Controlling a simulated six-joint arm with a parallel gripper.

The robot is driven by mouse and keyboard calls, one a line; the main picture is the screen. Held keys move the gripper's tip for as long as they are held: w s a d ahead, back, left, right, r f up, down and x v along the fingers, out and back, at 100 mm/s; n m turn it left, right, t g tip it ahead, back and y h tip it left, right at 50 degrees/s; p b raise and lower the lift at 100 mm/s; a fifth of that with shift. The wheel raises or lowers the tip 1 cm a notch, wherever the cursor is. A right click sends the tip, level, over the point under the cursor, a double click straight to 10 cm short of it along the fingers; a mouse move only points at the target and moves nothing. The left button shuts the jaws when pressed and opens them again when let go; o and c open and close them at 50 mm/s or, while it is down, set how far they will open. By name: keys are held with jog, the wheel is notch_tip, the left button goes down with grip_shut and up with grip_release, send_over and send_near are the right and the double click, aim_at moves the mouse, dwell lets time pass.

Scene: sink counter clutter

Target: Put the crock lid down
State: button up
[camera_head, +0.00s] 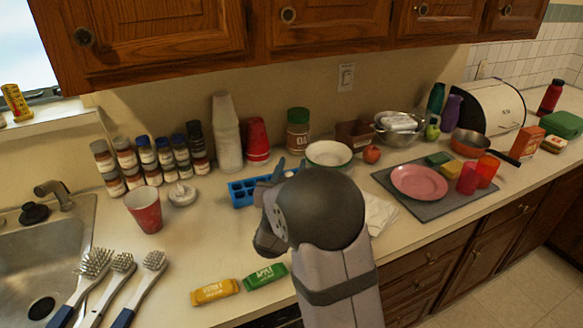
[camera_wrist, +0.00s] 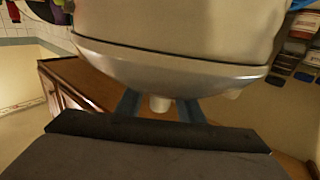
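The crock lid, as best I can tell, is the pale, smooth curved piece (camera_wrist: 170,72) filling the upper middle of the wrist view. A small white knob (camera_wrist: 160,104) juts from its edge between my blue fingers. The lid's curved piece covers the fingertips in the wrist view. What it rests on is not visible.
The blue tray (camera_head: 243,193) and a white bowl (camera_head: 329,164) crowd the gripper. Spice jars (camera_head: 167,160) and white cups (camera_head: 227,135) line the back. A green packet (camera_head: 265,276) and yellow packet (camera_head: 215,291) lie in front. Bare counter (camera_head: 205,245) shows at left.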

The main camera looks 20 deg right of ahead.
dwell(0.4)
jog(key=shift+s+a+f, duration=0.1)
jog(key=shift+s+a, duration=0.1)
jog(key=shift+s, duration=0.05)
jog(key=b+v, duration=0.2)
jog(key=v, duration=0.4)
jog(key=shift+s+a+b, duration=0.15)
jog(key=shift+s+b, duration=0.15)
jog(key=shift+b, duration=0.05)
jog(key=o, duration=0.4)
jog(key=shift+o, duration=0.3)
